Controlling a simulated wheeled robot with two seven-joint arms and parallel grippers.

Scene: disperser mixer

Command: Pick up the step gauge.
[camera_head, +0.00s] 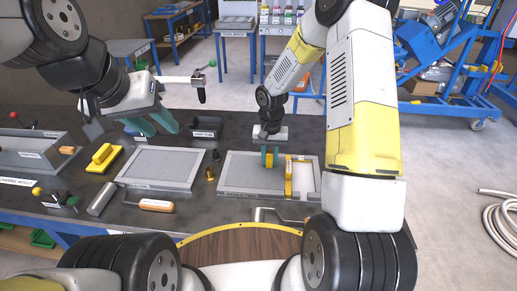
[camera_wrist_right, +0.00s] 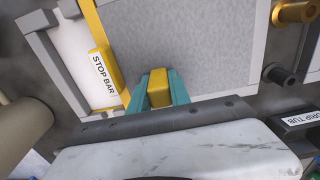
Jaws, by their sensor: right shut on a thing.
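A small yellow block, apparently the step gauge (camera_wrist_right: 159,88), is between the teal fingers of my right gripper (camera_wrist_right: 160,92) in the right wrist view. The fingers are shut on its sides. In the head view my right gripper (camera_head: 270,157) points down at the grey framed tray (camera_head: 236,190) on the right; a bit of the yellow block (camera_head: 269,160) shows between the fingers. I cannot tell whether the block touches the tray surface. My left gripper (camera_head: 153,123) hangs open and empty above the back left of the bench.
A yellow stop bar (camera_head: 289,178) crosses the right tray beside my right gripper. A second grey tray (camera_head: 160,167), a yellow-handled tool (camera_head: 103,157), an orange-handled tool (camera_head: 156,204), a brass peg (camera_head: 210,174) and the drip tub (camera_head: 206,127) stand left of it.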

